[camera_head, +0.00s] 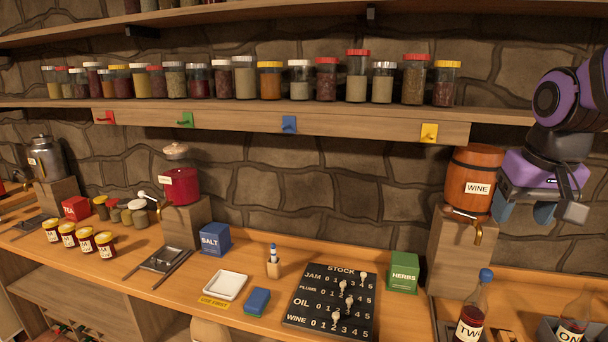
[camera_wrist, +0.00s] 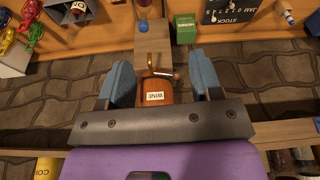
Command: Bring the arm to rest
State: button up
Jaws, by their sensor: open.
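My arm comes in at the upper right of the head view, purple and black. My gripper (camera_head: 524,212) hangs to the right of the wine barrel (camera_head: 473,181), in front of the stone wall. Its blue-grey fingers are apart, with nothing seen between them in the head view. In the wrist view my gripper (camera_wrist: 161,80) shows both fingers spread. The wine barrel (camera_wrist: 154,90) appears upside down in the gap, beyond the gripper; I see no contact. The barrel stands on a wooden block (camera_head: 458,257) with its tap facing the counter.
A shelf (camera_head: 350,111) with several jars runs along the wall left of my arm. Below on the counter (camera_head: 260,240) are a green herbs box (camera_head: 403,272), a stock board (camera_head: 330,302) and a bottle (camera_head: 473,310). Bare wall (camera_head: 572,238) shows around the gripper.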

jog(key=s+a+r+n+t, duration=0.1)
jog(key=s, duration=0.5)
jog(key=s+a+n+t, duration=0.1)
jog(key=s+a, duration=0.1)
jog(key=s, duration=0.4)
jog(key=shift+a+r+y, duration=0.3)
jog(key=shift+r, duration=0.05)
